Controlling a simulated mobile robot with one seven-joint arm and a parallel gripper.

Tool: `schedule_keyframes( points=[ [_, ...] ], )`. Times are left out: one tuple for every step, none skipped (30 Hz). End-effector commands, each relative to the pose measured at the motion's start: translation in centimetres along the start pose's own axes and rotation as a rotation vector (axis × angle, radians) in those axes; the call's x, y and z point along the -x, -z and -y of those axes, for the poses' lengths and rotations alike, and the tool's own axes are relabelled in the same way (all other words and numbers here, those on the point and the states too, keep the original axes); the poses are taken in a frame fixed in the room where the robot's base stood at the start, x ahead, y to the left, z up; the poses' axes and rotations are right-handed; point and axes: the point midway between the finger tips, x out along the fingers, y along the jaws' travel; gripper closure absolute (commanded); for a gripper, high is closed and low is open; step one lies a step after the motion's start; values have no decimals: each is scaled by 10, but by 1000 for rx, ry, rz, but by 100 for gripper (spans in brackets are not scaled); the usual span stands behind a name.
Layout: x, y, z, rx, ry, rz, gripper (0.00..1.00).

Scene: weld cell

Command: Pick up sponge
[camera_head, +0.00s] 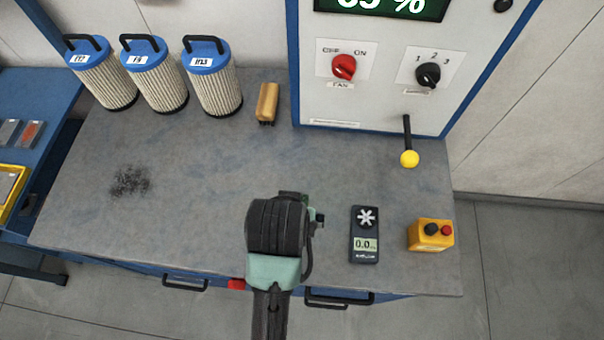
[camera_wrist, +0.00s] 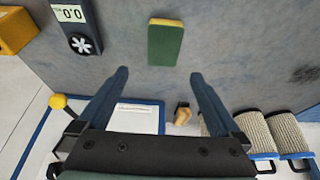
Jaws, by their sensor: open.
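The sponge (camera_wrist: 165,43) is a green block with a yellow layer along one edge. In the wrist view it lies on the grey bench top, ahead of my gripper (camera_wrist: 159,75). My gripper is open, with its two fingers apart and nothing between them. The sponge is a little beyond the fingertips in the picture and apart from them. In the head view my arm and wrist stand over the front middle of the bench; I cannot see the sponge or my fingertips there.
On the bench (camera_head: 215,180) are several blue-capped filters (camera_head: 213,82), a wooden brush (camera_head: 267,102), a dark meter (camera_head: 364,235) and a yellow button box (camera_head: 430,235). A control cabinet (camera_head: 390,100) stands behind, with a yellow-knobbed lever (camera_head: 409,158). Dark debris (camera_head: 130,181) lies left; the bench's left-middle is clear.

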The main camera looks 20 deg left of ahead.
Motion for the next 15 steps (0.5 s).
schedule_keyframes(
  points=[
    [-4,-2,1,1,1,6,0],
    [-8,-2,1,1,1,8,0],
    [-14,-2,1,1,1,7,0],
    [-19,-2,1,1,1,8,0],
    [-25,-2,0,1,0,8,0],
    [-32,-2,0,0,0,7,0],
    [-37,-1,0,0,0,7,0],
    [-42,-1,0,0,0,6,0],
    [-49,-1,0,0,0,5,0],
    [-54,-1,0,0,0,5,0],
    [-58,0,0,0,0,4,0],
    [-63,0,0,0,0,4,0],
    [-66,0,0,0,0,2,0],
    [-68,0,0,0,0,3,0],
    [-72,0,0,0,0,3,0]
  ],
)
